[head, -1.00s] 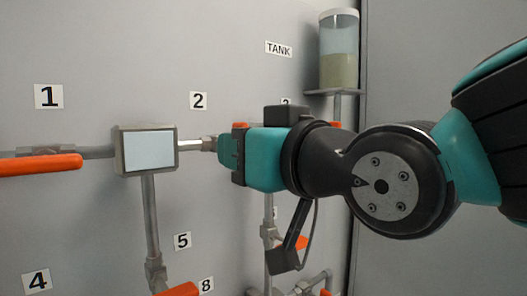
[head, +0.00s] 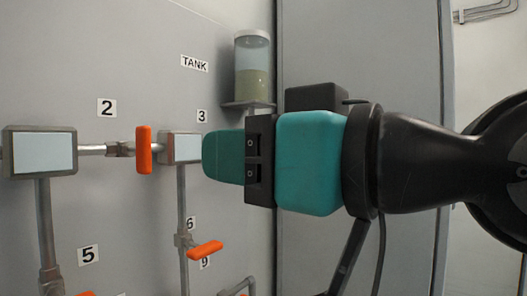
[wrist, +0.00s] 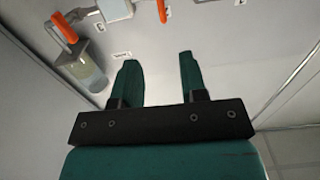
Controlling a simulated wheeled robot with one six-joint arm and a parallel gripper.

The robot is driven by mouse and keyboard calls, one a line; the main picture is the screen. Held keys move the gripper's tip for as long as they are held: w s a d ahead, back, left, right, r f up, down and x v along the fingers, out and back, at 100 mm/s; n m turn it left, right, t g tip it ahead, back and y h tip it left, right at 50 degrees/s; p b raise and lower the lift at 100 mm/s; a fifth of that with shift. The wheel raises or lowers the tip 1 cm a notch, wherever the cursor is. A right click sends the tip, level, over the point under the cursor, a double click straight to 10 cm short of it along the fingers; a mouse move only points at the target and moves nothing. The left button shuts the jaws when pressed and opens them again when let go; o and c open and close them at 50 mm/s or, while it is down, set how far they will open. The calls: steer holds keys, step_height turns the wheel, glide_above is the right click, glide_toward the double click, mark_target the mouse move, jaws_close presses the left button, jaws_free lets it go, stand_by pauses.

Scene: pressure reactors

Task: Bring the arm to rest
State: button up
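My gripper (head: 212,157) is teal and black and points left in the head view, in front of the panel. In the wrist view its two fingers (wrist: 158,60) are spread apart with nothing between them. In the head view the fingertips overlap the right edge of the second display box (head: 183,148). The orange handle of valve 2 (head: 144,150) stands upright on its pipe, apart from the gripper. The forearm runs off to the right of the picture.
A tank (head: 252,70) with murky liquid sits on a shelf above the gripper; it also shows in the wrist view (wrist: 82,70). A display box (head: 40,152) is at left. A lower orange handle (head: 205,250) is tilted. A grey panel (head: 400,60) stands right.

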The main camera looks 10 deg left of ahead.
steer(key=shift+a, duration=0.1)
steer(key=w+d+f+m+g+h+p, duration=0.3)
steer(key=d+f+h+p, duration=0.45)
steer(key=d+f, duration=0.35)
steer(key=s+d+f+m+g+h+p, duration=0.2)
steer(key=s+d+f+g+h, duration=0.2)
steer(key=s+d, duration=0.3)
steer(key=d+f+g, duration=0.1)
steer(key=d, duration=0.1)
steer(key=shift+d+f, duration=0.2)
steer(key=shift+d, duration=0.1)
steer(key=shift+s+a, duration=0.1)
steer(key=shift+a, duration=0.05)
